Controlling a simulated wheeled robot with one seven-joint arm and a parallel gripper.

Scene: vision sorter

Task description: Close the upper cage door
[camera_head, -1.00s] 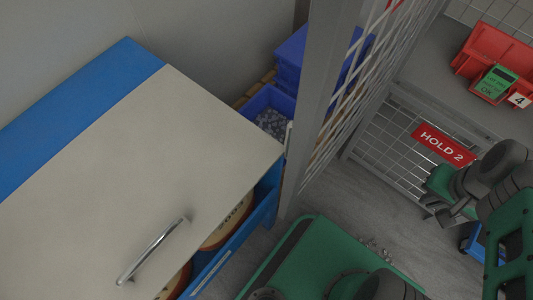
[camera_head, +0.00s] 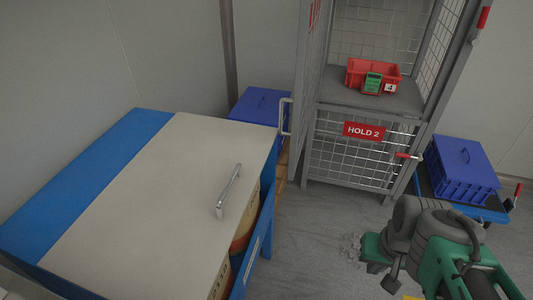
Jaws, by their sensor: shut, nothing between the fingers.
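The upper cage door (camera_head: 309,60) stands open at the left of the cage, seen nearly edge-on and swung towards me. Its pale bar handle (camera_head: 285,116) is on the near side, and part of a red sign shows near its top. The upper compartment is open, with a red bin (camera_head: 360,70) on its shelf (camera_head: 400,99). My arm is folded at the lower right. My gripper (camera_head: 390,283) appears as a small dark end below the green wrist part, shut and empty, well away from the door; its fingers are hard to make out.
The lower cage door (camera_head: 330,160) with the HOLD 2 sign looks shut. A pale-topped cabinet (camera_head: 150,200) fills the left. Blue crates stand behind the cabinet (camera_head: 258,106) and right of the cage (camera_head: 462,170). Grey floor (camera_head: 310,240) is clear between cabinet and arm. Small bits lie near my arm.

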